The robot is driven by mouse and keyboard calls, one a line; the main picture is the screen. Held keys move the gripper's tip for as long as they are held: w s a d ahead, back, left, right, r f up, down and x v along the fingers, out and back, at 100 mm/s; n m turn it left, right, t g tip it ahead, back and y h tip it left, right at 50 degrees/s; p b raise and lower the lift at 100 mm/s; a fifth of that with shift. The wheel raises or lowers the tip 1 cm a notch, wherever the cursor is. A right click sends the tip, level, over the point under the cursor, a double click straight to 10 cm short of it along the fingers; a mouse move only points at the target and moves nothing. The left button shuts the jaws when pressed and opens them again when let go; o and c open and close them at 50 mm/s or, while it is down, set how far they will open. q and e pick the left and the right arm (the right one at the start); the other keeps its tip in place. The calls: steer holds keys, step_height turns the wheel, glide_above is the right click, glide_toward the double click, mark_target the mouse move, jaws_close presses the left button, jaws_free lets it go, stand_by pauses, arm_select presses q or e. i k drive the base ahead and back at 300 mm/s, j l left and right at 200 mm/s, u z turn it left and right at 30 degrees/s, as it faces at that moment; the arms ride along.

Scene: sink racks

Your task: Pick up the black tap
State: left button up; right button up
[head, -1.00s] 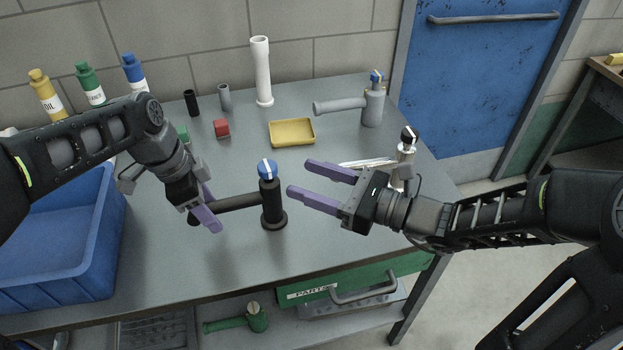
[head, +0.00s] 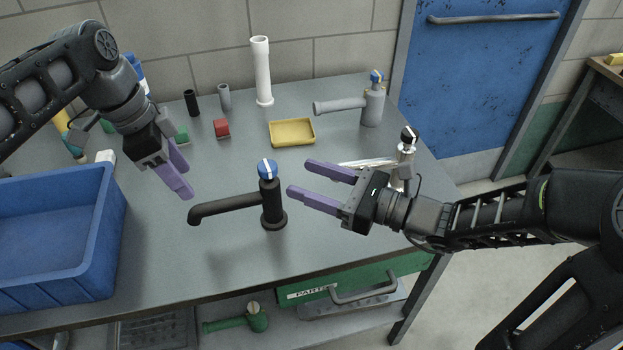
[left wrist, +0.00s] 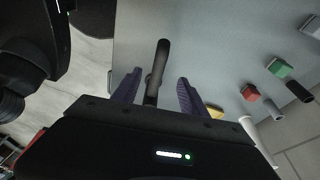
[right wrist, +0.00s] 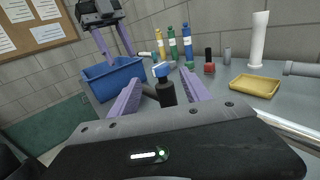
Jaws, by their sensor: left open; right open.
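The black tap (head: 271,203) stands upright on the grey table, with a blue handle on top and its spout reaching left. In the left wrist view its spout (left wrist: 157,62) shows between the fingers, at a distance. My left gripper (head: 183,186) is open and empty, up and left of the spout's end. My right gripper (head: 318,186) is open and empty, just right of the tap body, its fingers facing it. In the right wrist view the tap (right wrist: 165,92) stands between and beyond the open fingers.
A blue crate (head: 112,235) stands at the left. A grey tap (head: 373,105) and a silver tap (head: 405,150) stand to the right. A yellow tray (head: 293,143), a red block (head: 221,128) and a white pipe (head: 262,75) are behind. The table front is clear.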

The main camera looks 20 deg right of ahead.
mark_target(274, 218)
steer(key=k, duration=1)
